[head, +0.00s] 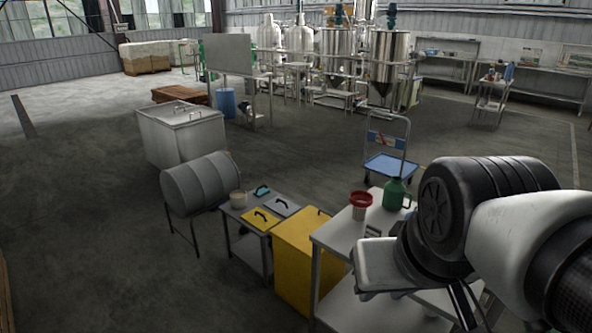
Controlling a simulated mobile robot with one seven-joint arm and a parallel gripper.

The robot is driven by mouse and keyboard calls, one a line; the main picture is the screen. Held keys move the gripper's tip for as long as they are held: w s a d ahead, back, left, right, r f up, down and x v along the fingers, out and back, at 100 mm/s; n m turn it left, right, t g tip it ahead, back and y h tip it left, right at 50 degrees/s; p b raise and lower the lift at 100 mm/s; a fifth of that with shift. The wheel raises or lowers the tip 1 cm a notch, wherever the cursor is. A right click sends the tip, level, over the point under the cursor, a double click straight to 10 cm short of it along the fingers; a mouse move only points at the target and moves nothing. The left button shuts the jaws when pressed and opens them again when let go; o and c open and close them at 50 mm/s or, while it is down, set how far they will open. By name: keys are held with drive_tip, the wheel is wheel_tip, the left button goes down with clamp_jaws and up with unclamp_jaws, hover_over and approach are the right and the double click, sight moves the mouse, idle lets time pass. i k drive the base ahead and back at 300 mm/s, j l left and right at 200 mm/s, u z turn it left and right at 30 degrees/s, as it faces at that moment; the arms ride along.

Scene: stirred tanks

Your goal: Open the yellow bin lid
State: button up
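The yellow bin (305,266) is a tall box on the floor near the middle bottom of the head view, left of a white table. Its flat yellow top (303,230) appears closed, with a small dark handle at its back edge. A yellow flat piece with a black handle (257,220) lies on the low grey table left of the bin. My gripper (390,268) is at the right, apart from the bin and over the white table. Its fingertips are not clearly visible, so I cannot tell whether it is open or shut.
The white table (343,237) holds a red-rimmed cup (360,205) and a green jug (397,194). The low table also holds a grey handled piece (281,206) and a pale cup (238,199). The floor at left is clear.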

sight(295, 231)
drive_tip(key=i+j+u, duration=0.65)
drive_tip(key=i+j, duration=0.15)
drive_tip(key=i+j+u, duration=0.35)
drive_tip(key=i, duration=0.15)
drive_tip(key=i+u, duration=0.35)
drive_tip(key=i+z, duration=0.8)
drive_tip(key=i+j+z, duration=0.25)
drive_tip(key=i+z, duration=0.15)
drive_tip(key=i+l+z, duration=0.1)
drive_tip(key=i+z, duration=0.15)
drive_tip(key=z, duration=0.15)
drive_tip(key=i+z, duration=0.25)
drive_tip(key=z, duration=0.2)
drive_tip(key=i+z, duration=0.25)
drive_tip(key=z, duration=0.15)
drive_tip(key=i+j+z, duration=0.15)
drive_tip(key=z, duration=0.25)
drive_tip(key=i, duration=0.1)
